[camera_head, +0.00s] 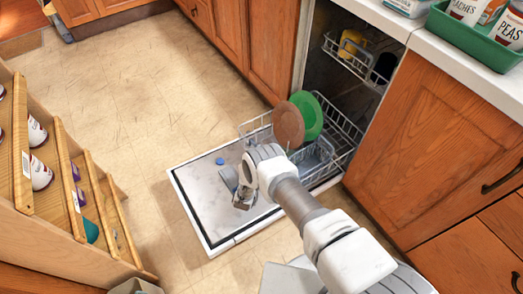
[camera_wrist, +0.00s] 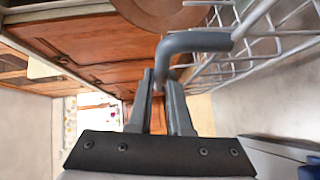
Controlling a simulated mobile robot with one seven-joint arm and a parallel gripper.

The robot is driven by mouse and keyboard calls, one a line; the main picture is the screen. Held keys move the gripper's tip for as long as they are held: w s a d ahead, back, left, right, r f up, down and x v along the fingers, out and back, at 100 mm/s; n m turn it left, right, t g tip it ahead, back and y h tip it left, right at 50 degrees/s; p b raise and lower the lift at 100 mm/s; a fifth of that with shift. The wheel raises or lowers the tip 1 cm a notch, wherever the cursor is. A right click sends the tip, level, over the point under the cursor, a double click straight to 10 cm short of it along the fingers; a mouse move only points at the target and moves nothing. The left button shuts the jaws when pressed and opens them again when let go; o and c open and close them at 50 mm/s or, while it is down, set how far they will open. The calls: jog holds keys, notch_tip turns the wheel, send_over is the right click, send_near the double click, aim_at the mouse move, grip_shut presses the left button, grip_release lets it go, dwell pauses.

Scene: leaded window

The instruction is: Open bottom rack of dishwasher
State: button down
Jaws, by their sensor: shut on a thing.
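The dishwasher's door (camera_head: 205,205) is folded down flat. The bottom rack (camera_head: 345,125), of grey wire, is partly out over the door's inner end, with a brown plate (camera_head: 288,127) and a green plate (camera_head: 310,112) standing in it. My gripper (camera_head: 241,200) is over the door, in front of the rack. In the wrist view my gripper (camera_wrist: 160,78) is shut on a grey curved bar (camera_wrist: 200,41), which looks like the bottom rack's handle. The rack wires (camera_wrist: 245,50) run beside it. In the head view my wrist hides the rack's front.
The upper rack (camera_head: 350,62) holds a yellow item. A small blue disc (camera_head: 220,161) lies on the door. A wooden shelf unit (camera_head: 60,170) with cans stands at the left. Cabinets (camera_head: 450,150) flank the dishwasher. The floor (camera_head: 130,90) beyond the door is clear.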

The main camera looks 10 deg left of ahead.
dwell(0.3)
jog(key=c, duration=0.8)
grip_release()
jog(key=shift+c, duration=0.2)
jog(key=s+r+p, duration=0.2)
jog(key=s+p, duration=0.2)
jog(key=s, duration=1.3)
jog(key=shift+s+r+p, duration=0.15)
jog(key=shift+r+p, duration=0.05)
jog(key=shift+p, duration=0.15)
